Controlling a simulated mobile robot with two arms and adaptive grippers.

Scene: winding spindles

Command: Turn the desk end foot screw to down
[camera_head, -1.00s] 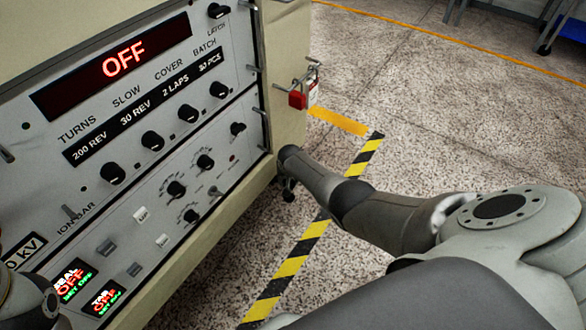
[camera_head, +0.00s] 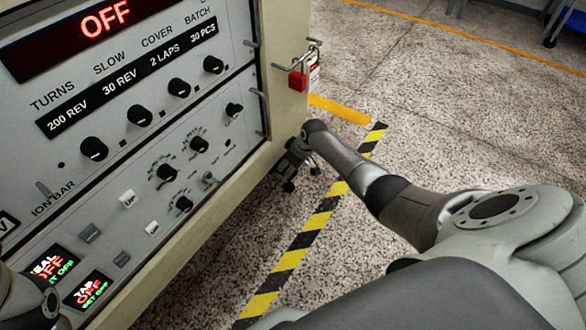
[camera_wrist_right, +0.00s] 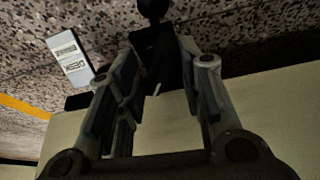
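The desk end foot screw shows in the right wrist view as a dark foot (camera_wrist_right: 153,10) with a round black end, at the top middle beside a dark block (camera_wrist_right: 165,62). My right gripper (camera_wrist_right: 160,65) is open there, its fingers on either side of the block with gaps showing. A small white mark shows between the fingers. In the head view my right gripper (camera_head: 298,160) is at the lower right corner of the cabinet, small and partly hidden by my wrist. The screw's thread and its contact with the fingers cannot be told. My left gripper is out of view.
The beige cabinet (camera_head: 285,115) carries a control panel with knobs and a red OFF display (camera_head: 105,20). A red padlock (camera_head: 297,82) hangs on its side, above my right wrist. A label plate (camera_wrist_right: 70,58) shows in the wrist view. Striped floor tape (camera_head: 290,258) runs alongside; open floor lies right.

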